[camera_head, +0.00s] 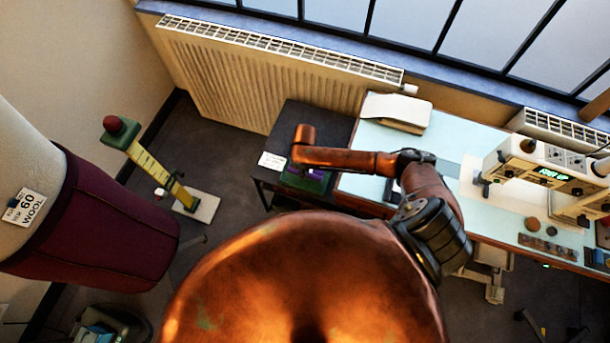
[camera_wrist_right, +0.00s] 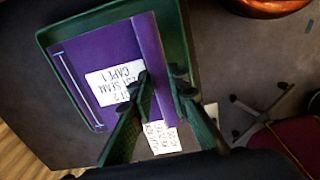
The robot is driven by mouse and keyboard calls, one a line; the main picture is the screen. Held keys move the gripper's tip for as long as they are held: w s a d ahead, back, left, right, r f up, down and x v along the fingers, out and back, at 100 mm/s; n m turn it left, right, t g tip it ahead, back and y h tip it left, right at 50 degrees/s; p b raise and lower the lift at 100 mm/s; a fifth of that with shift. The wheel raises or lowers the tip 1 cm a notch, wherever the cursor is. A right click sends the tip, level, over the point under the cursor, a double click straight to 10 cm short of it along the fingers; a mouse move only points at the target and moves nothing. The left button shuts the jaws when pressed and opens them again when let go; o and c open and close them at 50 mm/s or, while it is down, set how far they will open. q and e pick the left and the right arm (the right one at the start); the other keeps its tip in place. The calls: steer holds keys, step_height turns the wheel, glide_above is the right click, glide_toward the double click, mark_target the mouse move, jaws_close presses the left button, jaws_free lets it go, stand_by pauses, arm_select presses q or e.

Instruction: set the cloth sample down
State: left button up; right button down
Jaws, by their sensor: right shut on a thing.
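The cloth sample (camera_wrist_right: 112,40) is a flat purple piece with a white printed label (camera_wrist_right: 115,80), seen in the right wrist view. It lies over a dark green tray (camera_wrist_right: 182,45), within or just above its rim; I cannot tell whether it touches the bottom. My right gripper (camera_wrist_right: 161,82) is shut on the sample near its edge, one finger to each side. In the head view the purple sample (camera_head: 312,173) and the green tray (camera_head: 290,181) show partly under my right arm, which hides the fingers. My left gripper is not in view.
The tray stands on a black side table (camera_head: 300,116) with a white card (camera_head: 271,161). To the right is a pale blue worktable (camera_head: 372,143) with a sewing machine (camera_head: 535,165). A maroon dress form (camera_head: 95,225) and a ruler stand (camera_head: 150,165) are at left.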

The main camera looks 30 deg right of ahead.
steer(key=shift+f, duration=0.75)
step_height(320, 180, down, 3)
steer(key=shift+f+b, duration=0.1)
steer(key=shift+b, duration=0.35)
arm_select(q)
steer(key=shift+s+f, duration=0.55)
arm_select(e)
steer(key=shift+f, duration=0.1)
steer(key=c, duration=1.8)
jaws_free()
